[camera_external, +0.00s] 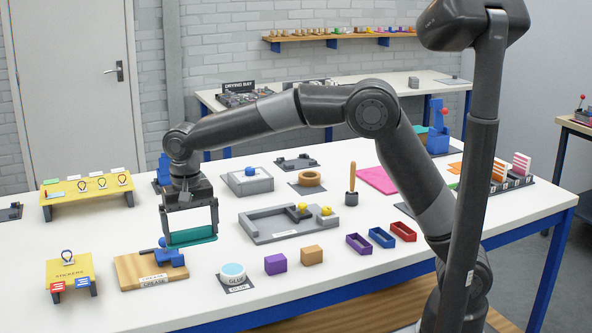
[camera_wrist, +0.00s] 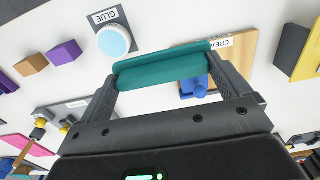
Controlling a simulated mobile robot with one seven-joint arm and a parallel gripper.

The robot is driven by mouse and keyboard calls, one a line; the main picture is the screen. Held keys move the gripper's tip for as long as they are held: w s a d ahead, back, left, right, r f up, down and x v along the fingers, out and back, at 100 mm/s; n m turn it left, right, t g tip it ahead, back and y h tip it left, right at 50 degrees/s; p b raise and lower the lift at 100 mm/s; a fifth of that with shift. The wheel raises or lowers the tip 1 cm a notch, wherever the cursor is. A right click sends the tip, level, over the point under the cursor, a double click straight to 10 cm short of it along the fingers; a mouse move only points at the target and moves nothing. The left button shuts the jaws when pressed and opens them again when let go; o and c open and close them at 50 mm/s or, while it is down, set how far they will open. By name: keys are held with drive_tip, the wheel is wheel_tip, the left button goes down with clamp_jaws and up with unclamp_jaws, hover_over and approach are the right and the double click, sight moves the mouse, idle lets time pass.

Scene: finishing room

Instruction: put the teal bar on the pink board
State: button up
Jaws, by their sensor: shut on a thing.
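My gripper (camera_external: 190,230) is shut on the teal bar (camera_external: 191,237), holding it by its two ends above the white table. In the wrist view the teal bar (camera_wrist: 162,69) spans between the two fingers of my gripper (camera_wrist: 165,75). In the external view the bar hangs near the blue clamp (camera_external: 172,254) on the wooden crease board. The pink board (camera_external: 376,180) lies flat at the back right of the table, partly behind my arm. A pink corner of it shows at the lower left of the wrist view (camera_wrist: 20,145).
A grey tray with yellow knobs (camera_external: 262,232) and a wooden-handled tool (camera_external: 351,185) stand between the bar and the pink board. A glue pot (camera_external: 233,273), a purple block (camera_external: 275,264), a tan block (camera_external: 312,255) and small open boxes (camera_external: 381,238) line the front.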

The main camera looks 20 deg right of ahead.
drive_tip(key=r, duration=0.5)
drive_tip(key=shift+w+d+r, duration=0.3)
drive_tip(key=shift+w, duration=0.05)
drive_tip(key=w+d+m, duration=0.3)
drive_tip(key=w+d, duration=0.5)
drive_tip(key=d, duration=0.4)
drive_tip(key=w+d+m, duration=0.3)
drive_tip(key=w+d, duration=0.6)
drive_tip(key=d, duration=0.4)
drive_tip(key=w+d+m, duration=0.3)
drive_tip(key=w+d, duration=0.5)
drive_tip(key=d, duration=0.4)
drive_tip(key=d+m, duration=0.4)
drive_tip(key=d, duration=1.8)
drive_tip(key=s+d+m, duration=0.3)
drive_tip(key=s+d, duration=0.1)
drive_tip(key=d, duration=0.8)
drive_tip(key=s+d+m, duration=0.2)
drive_tip(key=s+d, duration=0.1)
drive_tip(key=d, duration=0.8)
hover_over(389, 185)
drive_tip(key=f, duration=1.2)
drive_tip(key=shift+s+d, duration=0.15)
drive_tip(key=shift+s, duration=0.1)
drive_tip(key=shift+w+f, duration=0.2)
drive_tip(key=shift+f, duration=1.85)
drive_tip(key=shift+f, duration=0.1)
